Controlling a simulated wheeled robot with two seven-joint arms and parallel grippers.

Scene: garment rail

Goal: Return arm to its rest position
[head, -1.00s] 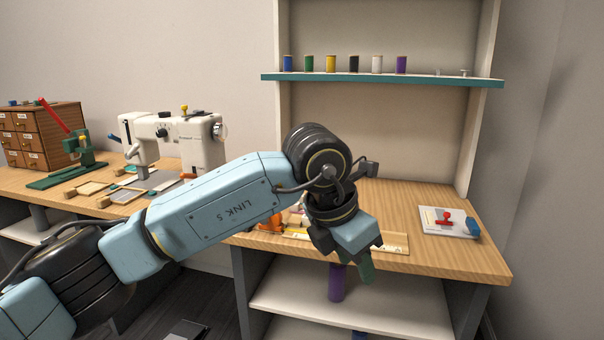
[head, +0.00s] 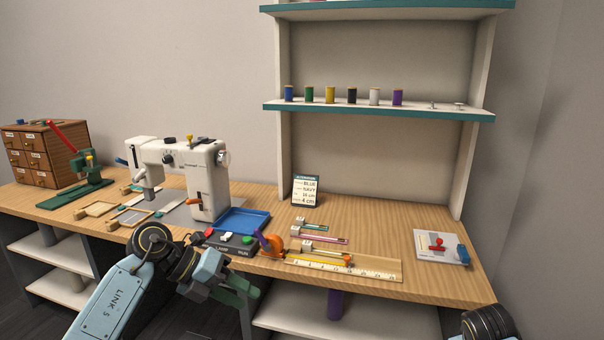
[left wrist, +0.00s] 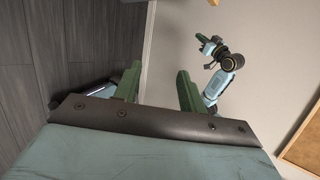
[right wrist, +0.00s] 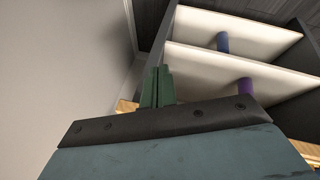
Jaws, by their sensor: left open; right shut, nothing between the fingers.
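My left arm is low at the left of the head view, in front of the table's front edge. My left gripper (head: 246,290) has green fingers, apart and empty; they also show apart in the left wrist view (left wrist: 158,88). My right gripper (right wrist: 157,88) has its green fingers together with nothing between them in the right wrist view, in front of the under-table shelves. In the head view only a dark joint of my right arm shows at the bottom right corner; its gripper is outside that view. Part of my right arm also shows in the left wrist view.
The wooden table (head: 365,222) carries a sewing machine (head: 190,160), a blue tray (head: 243,222), a ruler (head: 318,266) and a white pad with a red stamp (head: 440,246). Spools stand on the shelf (head: 420,108) above. The table's right middle is clear.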

